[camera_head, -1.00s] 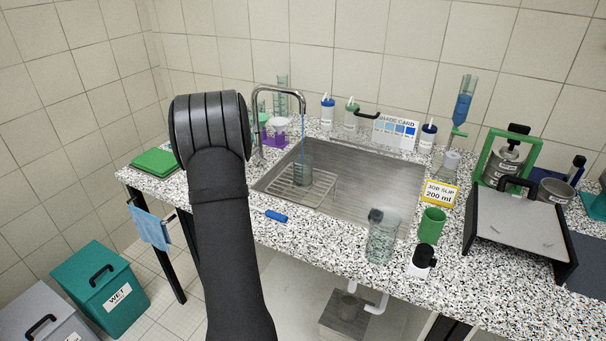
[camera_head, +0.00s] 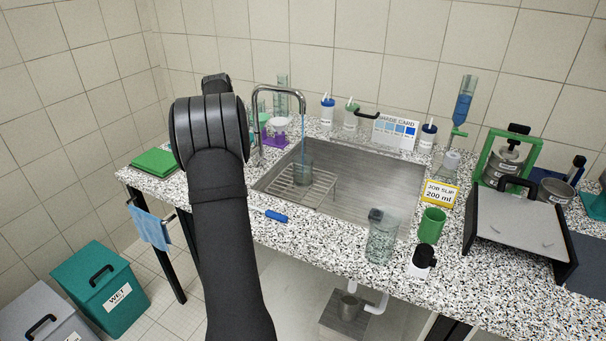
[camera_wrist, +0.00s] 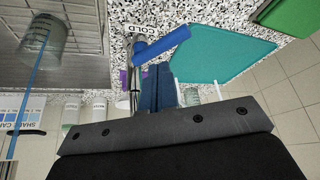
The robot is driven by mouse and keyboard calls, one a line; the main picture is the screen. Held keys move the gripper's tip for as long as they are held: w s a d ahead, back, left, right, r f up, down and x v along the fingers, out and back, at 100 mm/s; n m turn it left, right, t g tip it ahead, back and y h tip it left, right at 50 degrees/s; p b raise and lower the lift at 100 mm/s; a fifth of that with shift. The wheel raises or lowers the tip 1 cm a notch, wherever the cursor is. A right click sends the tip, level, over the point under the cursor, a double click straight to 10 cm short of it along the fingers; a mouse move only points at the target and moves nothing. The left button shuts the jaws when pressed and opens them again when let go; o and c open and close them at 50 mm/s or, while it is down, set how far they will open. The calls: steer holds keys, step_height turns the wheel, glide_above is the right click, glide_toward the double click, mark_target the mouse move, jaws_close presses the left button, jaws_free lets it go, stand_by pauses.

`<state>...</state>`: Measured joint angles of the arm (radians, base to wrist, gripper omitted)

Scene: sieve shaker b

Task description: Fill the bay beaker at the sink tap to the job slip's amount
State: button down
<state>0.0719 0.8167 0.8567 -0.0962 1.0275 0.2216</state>
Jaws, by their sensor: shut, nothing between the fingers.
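A clear beaker (camera_head: 303,172) stands upright on the wire rack in the sink (camera_head: 380,180). A thin blue stream of water runs from the chrome tap (camera_head: 292,94) into it; its fill level is too small to read. The beaker (camera_wrist: 42,42) and the stream also show in the wrist view. The job slip (camera_head: 440,194) reads 200 ml. In the wrist view a blue lever (camera_wrist: 163,45) lies beside a label reading COLD (camera_wrist: 140,30). My gripper (camera_wrist: 157,68) is shut and empty, close to this lever; contact cannot be told. My arm hides its fingers in the head view.
A clear vessel (camera_head: 381,236), a green cup (camera_head: 432,225) and a dark-topped bottle (camera_head: 422,259) stand right of the sink's front. A blue object (camera_head: 276,216) lies at the front edge. A teal mat (camera_wrist: 225,50) lies near my gripper. Bottles and a shade card (camera_head: 396,132) stand behind the sink.

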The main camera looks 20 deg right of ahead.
steer(key=w+f, duration=0.4)
steer(key=shift+w+a+f, duration=0.25)
steer(key=shift+w+a, duration=0.15)
steer(key=shift+s, duration=0.15)
stand_by(4.6)
steer(key=shift+s+d, duration=0.1)
steer(key=shift+s, duration=0.3)
steer(key=shift+s, duration=0.55)
steer(key=shift+d, duration=0.1)
